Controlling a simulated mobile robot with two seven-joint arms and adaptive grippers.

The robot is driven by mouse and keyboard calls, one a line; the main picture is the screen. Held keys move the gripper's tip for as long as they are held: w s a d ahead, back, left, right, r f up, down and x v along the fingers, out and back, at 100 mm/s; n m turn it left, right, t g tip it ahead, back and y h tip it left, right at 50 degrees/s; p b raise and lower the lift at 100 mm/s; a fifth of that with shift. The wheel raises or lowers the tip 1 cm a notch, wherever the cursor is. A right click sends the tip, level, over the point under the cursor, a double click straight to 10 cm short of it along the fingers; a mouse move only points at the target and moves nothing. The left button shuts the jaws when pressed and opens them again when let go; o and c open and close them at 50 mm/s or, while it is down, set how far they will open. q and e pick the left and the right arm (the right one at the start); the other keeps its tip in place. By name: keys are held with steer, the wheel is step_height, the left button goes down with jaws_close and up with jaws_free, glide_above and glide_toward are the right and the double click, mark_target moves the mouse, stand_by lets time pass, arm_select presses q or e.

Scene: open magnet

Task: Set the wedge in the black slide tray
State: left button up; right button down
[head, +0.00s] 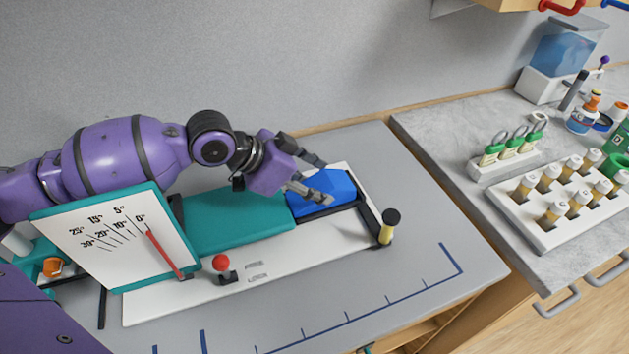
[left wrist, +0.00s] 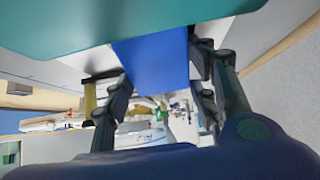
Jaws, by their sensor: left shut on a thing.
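The blue wedge (head: 340,186) is at the right end of the teal bed (head: 235,222), over the black slide tray (head: 369,219). Dark edging shows along the wedge's front. I cannot tell whether the wedge rests fully in the tray or is held just above it. My left gripper (head: 322,182) reaches down from the upper left and is shut on the wedge. In the left wrist view the blue wedge (left wrist: 155,62) is between the two fingers. The fingers hide part of it. My right gripper is not in view.
A yellow post with a black knob (head: 389,226) stands at the tray's right end. A red-knobbed lever (head: 222,264) is in front of the bed. An angle-scale board (head: 115,240) stands left. Right, on another counter, is a vial rack (head: 545,236). The front of the grey table is clear.

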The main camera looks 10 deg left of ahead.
arm_select(q)
steer(key=shift+f, duration=0.1)
steer(key=o, duration=1.2)
steer(key=shift+a, duration=0.1)
steer(key=v, duration=1.2)
